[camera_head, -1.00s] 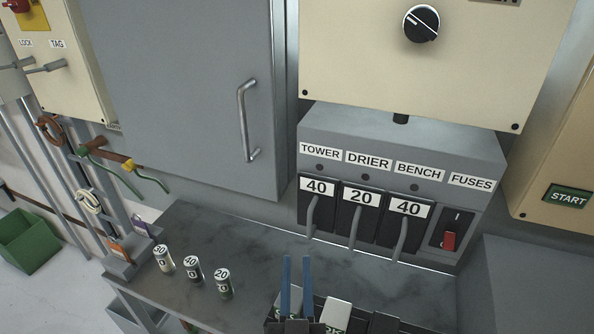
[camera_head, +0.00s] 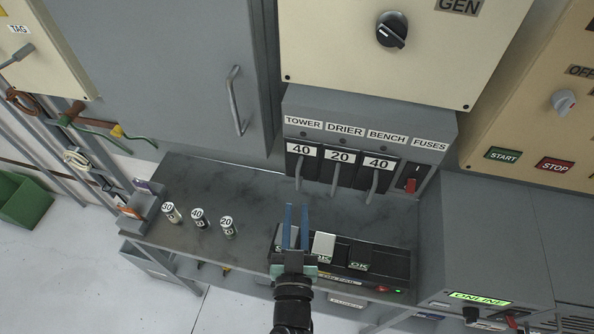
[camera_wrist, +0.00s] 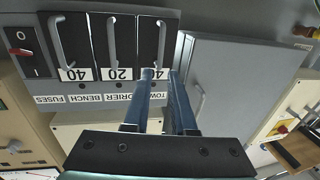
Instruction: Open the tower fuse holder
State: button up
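The tower fuse holder (camera_head: 301,164) is the leftmost of three black holders on the grey fuse box, marked 40 under the TOWER label. Its grey lever handle (camera_head: 298,179) hangs down in front. In the wrist view, which is upside down, the tower holder (camera_wrist: 148,28) is partly hidden by a finger, and its handle (camera_wrist: 161,42) shows just beyond the fingertips. My gripper (camera_head: 296,207) has two blue fingers, parallel and apart with nothing between them. In the head view it is below the tower handle; in the wrist view the fingertips (camera_wrist: 161,73) point towards it.
The drier (camera_head: 338,169) and bench (camera_head: 376,174) holders sit close on the right, with a red switch (camera_head: 410,185) beyond. Several small fuses (camera_head: 200,218) stand on the bench at left. A black tray-like unit (camera_head: 390,264) lies beside my gripper. A grey cabinet (camera_head: 160,70) stands at left.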

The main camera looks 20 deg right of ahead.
aim_at(298, 179)
jog(key=x, duration=0.9)
jog(key=shift+w+d, duration=0.1)
jog(key=shift+w, duration=0.2)
grip_shut()
dwell(1.0)
